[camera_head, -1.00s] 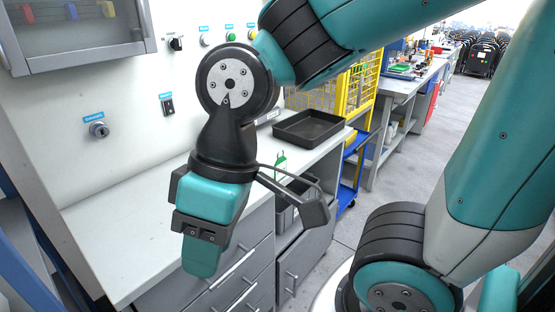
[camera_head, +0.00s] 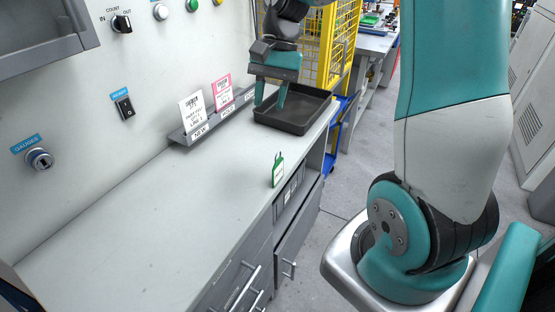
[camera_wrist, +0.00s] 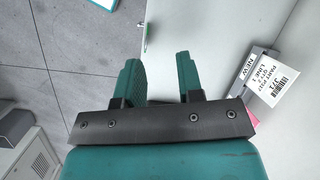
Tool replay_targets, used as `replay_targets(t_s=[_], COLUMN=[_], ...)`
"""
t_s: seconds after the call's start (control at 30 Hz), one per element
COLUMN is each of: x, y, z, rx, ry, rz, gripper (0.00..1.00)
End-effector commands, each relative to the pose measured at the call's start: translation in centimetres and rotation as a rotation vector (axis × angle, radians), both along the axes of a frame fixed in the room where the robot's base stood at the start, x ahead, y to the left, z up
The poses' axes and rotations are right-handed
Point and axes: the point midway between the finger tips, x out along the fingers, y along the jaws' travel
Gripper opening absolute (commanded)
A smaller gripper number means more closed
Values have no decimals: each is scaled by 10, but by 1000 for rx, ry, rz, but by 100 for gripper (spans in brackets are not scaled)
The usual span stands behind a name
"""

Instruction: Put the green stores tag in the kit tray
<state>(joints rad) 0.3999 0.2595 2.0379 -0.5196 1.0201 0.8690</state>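The green stores tag (camera_head: 278,170) has a white face and stands roughly upright at the front edge of the counter. I cannot tell what holds it up. A small green sliver at the counter edge in the wrist view (camera_wrist: 146,36) looks like it. A black, shallow tray (camera_head: 293,118), which looks like the kit tray, lies at the counter's far end; the part of it that shows is empty. My gripper (camera_head: 270,102) hangs over the tray's left side, apart from the tag. Its two teal fingers stand apart with nothing between them, also in the wrist view (camera_wrist: 160,74).
A grey rack (camera_head: 190,134) along the wall holds a white card (camera_head: 193,112) and a pink card (camera_head: 222,92), left of the tray. A wall cabinet (camera_head: 45,40) overhangs the near left. Yellow mesh fencing (camera_head: 338,45) stands beyond the tray. The near counter (camera_head: 130,215) is bare.

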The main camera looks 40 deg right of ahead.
Motion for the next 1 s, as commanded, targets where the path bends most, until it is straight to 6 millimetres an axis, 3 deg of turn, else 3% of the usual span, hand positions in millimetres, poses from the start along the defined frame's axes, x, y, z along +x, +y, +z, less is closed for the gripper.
replay_targets(t_s=[0.03,0.1,0.23,0.7,1.0], x=[5,8,8,-5,-7], y=[-28,-54,-73,-37,-27], z=[0,-4,-15,-105,-129], rx=[-2,-5,-9,-10,-10], ry=[52,104,154,159,157], rz=[-120,-240,-343,-346,-345], gripper=[34,34,34,34,34])
